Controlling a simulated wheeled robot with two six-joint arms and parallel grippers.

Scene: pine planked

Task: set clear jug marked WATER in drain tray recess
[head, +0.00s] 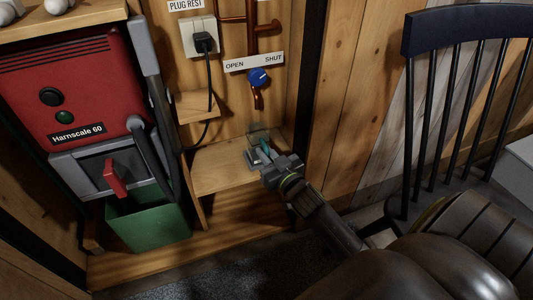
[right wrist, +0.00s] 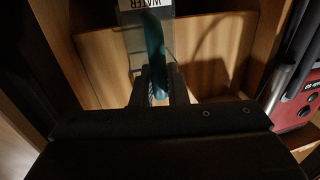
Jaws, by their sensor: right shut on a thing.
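The clear jug (head: 256,134) stands out faintly above the low wooden shelf at the middle of the head view. In the right wrist view, the jug (right wrist: 136,42) shows a white WATER label, upside down at the top edge, and a teal handle (right wrist: 155,45). My right gripper (head: 266,154) is shut on the handle, on the near right side of the jug. A pale grey shape (head: 252,161) lies at the jug's foot; I cannot tell whether it is the drain tray or the jug's base, or whether the jug touches down. My left gripper is not in view.
A red Harnscale 60 machine (head: 75,75) with a grey side post and a green bin (head: 150,222) stands left. The wooden shelf (head: 222,172) is bare left of the jug. A blue valve knob (head: 258,77) is above. A dark chair (head: 460,110) stands right.

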